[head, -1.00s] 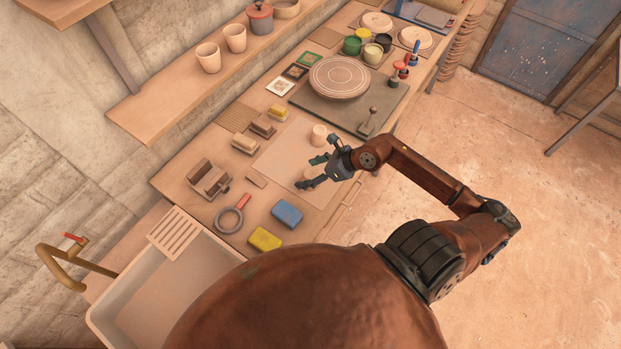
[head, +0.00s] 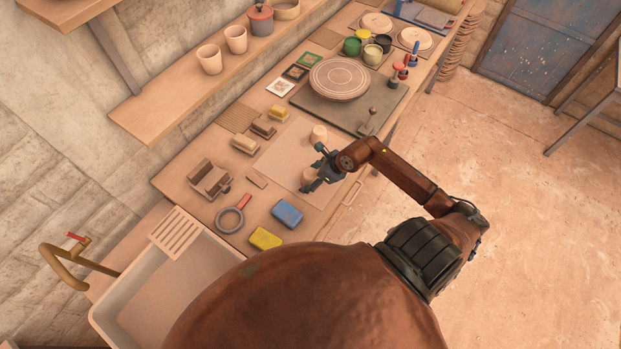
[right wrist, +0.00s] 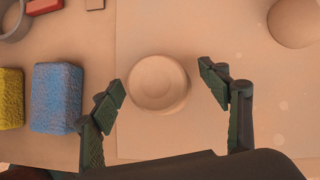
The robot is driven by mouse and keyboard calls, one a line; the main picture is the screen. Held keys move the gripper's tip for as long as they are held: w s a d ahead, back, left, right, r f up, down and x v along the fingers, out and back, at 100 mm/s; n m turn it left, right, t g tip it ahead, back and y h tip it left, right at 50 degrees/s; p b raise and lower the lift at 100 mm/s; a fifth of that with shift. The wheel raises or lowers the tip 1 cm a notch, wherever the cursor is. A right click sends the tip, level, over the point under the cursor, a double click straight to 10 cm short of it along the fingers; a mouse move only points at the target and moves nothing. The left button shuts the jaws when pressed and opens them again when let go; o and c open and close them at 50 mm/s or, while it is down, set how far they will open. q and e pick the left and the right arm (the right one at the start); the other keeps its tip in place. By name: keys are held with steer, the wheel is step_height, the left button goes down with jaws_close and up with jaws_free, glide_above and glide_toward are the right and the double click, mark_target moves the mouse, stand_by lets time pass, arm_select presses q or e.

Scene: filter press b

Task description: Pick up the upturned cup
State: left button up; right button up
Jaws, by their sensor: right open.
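The upturned cup (head: 309,174) is a small pale clay piece on the light board (head: 283,158) on the bench. In the right wrist view the cup (right wrist: 157,82) shows its round base with a ring, between the two dark green fingers. My right gripper (head: 316,167) is open, with one finger on each side of the cup. A gap shows between each finger and the cup. The gripper partly hides the cup in the head view. My left gripper is out of view.
Another pale clay piece (head: 319,133) stands on the same board, farther back. Blue (head: 287,213) and yellow (head: 265,239) sponges and a red-handled ring tool (head: 230,219) lie nearer the sink (head: 118,312). A round wheel plate (head: 339,78) is beyond.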

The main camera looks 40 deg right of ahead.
steer(key=shift+c, duration=0.3)
steer(key=c, duration=1.3)
